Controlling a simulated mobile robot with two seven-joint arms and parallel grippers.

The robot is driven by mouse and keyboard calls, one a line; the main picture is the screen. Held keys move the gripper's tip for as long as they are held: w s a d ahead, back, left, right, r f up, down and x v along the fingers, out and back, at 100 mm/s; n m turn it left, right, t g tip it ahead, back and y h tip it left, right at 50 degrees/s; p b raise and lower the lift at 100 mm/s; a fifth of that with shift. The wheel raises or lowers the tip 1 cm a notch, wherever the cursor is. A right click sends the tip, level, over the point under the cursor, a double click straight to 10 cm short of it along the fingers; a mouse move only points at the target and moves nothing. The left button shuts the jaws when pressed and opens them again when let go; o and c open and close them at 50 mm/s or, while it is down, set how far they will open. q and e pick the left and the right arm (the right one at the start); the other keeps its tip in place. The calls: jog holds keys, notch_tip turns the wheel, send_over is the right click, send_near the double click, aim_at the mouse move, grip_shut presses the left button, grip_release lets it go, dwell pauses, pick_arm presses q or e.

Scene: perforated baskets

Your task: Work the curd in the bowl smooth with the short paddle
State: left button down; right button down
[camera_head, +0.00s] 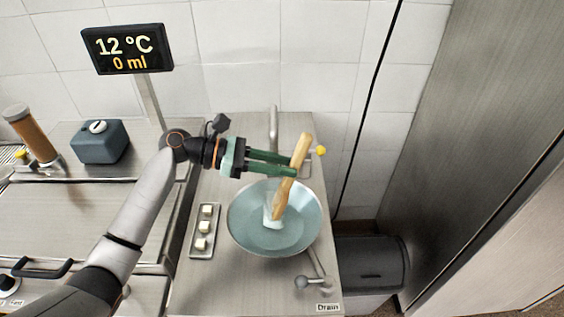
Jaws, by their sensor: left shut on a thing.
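The round blue-green bowl (244,226) stands on the steel counter in the middle of the view. The short paddle (281,196) is light wood and slants down into the bowl, its handle up and to the right. A pale patch of curd (273,220) shows in the bowl beside the paddle's lower end. My left gripper (293,166) comes in from the left with green fingers shut on the paddle's shaft above the bowl's far rim. The fingers hide part of the shaft. My right gripper is not in view.
A small tray (201,252) with white cubes (204,227) lies left of the bowl. A tap (273,122) stands behind it, and a lever (303,281) is in front near the "Drain" label. A display (127,48) reads 12 °C, 0 ml. A blue-grey box (99,143) stands at left.

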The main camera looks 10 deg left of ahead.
pick_arm(q)
jog(key=shift+s+d, duration=0.1)
jog(key=shift+s, duration=0.4)
jog(key=shift+w+a+f, duration=0.15)
jog(key=shift+w, duration=0.3)
jog(key=shift+w+a+f, duration=0.1)
jog(key=shift+w+a, duration=0.05)
jog(key=shift+w, duration=0.25)
jog(key=shift+s, duration=0.15)
jog(key=shift+s+d, duration=0.1)
jog(key=shift+s, duration=0.55)
jog(key=shift+r, duration=0.1)
jog(key=shift+w, duration=0.15)
jog(key=shift+w, duration=0.35)
jog(key=shift+s+d, duration=0.15)
jog(key=shift+s, duration=0.8)
